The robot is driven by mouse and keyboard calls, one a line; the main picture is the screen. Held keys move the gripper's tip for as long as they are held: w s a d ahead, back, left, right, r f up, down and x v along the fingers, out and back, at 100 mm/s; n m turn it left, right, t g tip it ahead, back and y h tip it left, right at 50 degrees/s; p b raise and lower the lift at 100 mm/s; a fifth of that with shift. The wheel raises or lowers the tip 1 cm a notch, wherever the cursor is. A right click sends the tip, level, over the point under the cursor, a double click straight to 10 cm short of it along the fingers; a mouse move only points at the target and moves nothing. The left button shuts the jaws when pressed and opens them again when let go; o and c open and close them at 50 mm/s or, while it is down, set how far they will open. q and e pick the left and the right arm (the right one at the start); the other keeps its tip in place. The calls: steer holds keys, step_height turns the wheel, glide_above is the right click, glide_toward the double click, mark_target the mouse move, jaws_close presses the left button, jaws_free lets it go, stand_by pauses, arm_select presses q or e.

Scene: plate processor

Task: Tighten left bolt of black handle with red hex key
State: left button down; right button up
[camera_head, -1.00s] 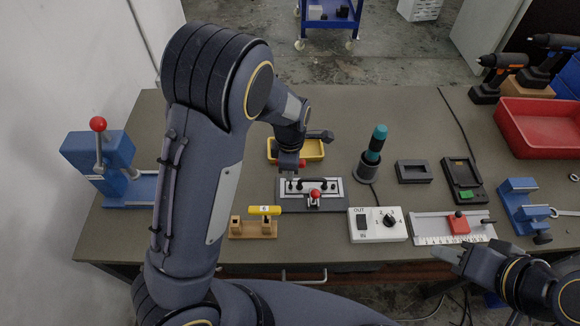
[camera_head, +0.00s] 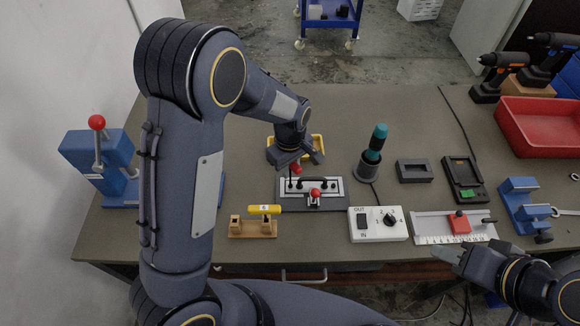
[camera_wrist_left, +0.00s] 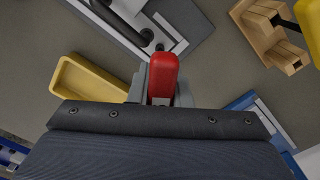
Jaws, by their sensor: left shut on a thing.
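My left gripper (camera_head: 297,164) is shut on the red hex key (camera_head: 295,169). The red grip also shows large between the fingers in the left wrist view (camera_wrist_left: 163,72). The key is at the back left edge of the plate fixture (camera_head: 338,205), near the left end of the black handle (camera_head: 318,183). I cannot tell whether the key's tip touches the left bolt, as the tip is hidden in the wrist view. The black handle partly shows in the left wrist view (camera_wrist_left: 128,22). My right gripper (camera_head: 452,257) is over the table's front edge, away from the fixture; its jaw gap is unclear.
A yellow bin (camera_head: 315,143) stands just behind the left gripper. A wooden stand (camera_head: 252,230) with a yellow-handled tool (camera_head: 264,209) is front left of the fixture. A white switch box (camera_head: 377,226) and a teal-handled screwdriver (camera_head: 376,142) in its holder are to the right.

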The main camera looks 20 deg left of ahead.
arm_select(q)
steer(key=m, duration=0.6)
steer(key=shift+b, duration=0.3)
steer(key=m, duration=0.5)
steer(key=shift+w+d+r+p, duration=0.1)
steer(key=shift+r+p, duration=1.2)
steer(key=shift+r, duration=0.7)
